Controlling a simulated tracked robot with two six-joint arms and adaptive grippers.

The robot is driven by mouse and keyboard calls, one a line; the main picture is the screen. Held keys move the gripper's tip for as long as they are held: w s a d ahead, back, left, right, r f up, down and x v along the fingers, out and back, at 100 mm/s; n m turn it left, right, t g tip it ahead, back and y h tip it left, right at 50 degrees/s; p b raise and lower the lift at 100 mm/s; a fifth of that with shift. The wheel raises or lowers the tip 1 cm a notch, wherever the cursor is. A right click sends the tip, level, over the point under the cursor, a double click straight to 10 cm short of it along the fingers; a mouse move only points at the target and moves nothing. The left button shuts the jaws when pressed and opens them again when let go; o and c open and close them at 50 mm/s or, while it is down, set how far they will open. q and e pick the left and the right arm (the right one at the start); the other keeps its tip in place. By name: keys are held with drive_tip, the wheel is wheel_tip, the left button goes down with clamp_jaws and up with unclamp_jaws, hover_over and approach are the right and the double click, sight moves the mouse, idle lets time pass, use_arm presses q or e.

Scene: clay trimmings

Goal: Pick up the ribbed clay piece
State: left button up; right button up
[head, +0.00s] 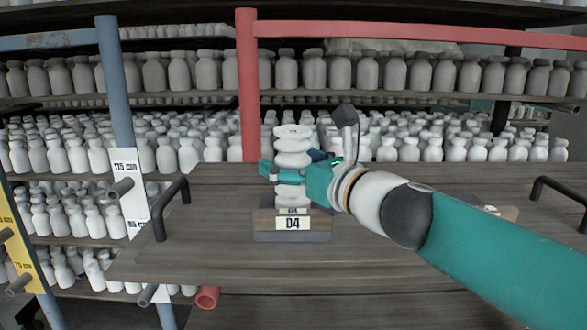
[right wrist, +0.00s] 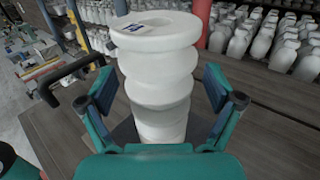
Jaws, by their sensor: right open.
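The ribbed clay piece (head: 292,147) is white and stands upright on a small block labelled D4 (head: 293,224), on a dark wooden board. It also shows large in the right wrist view (right wrist: 157,75), with a small label on its top rim. My right gripper (head: 280,172) is at the piece, partly in front of its lower half. In the right wrist view its two fingers (right wrist: 160,92) are open, one on each side of the piece. My left gripper is not in view.
The wooden board (head: 200,245) has dark handles at the left (head: 170,208) and right (head: 560,200). Shelves crowded with white bottles (head: 400,72) stand behind. A red post (head: 247,90) and a blue post (head: 115,90) rise nearby. The board's front is clear.

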drive_tip(key=shift+c, duration=0.2)
drive_tip(key=c, duration=1.6)
drive_tip(key=shift+r, duration=0.1)
clamp_jaws()
drive_tip(key=shift+r, duration=0.15)
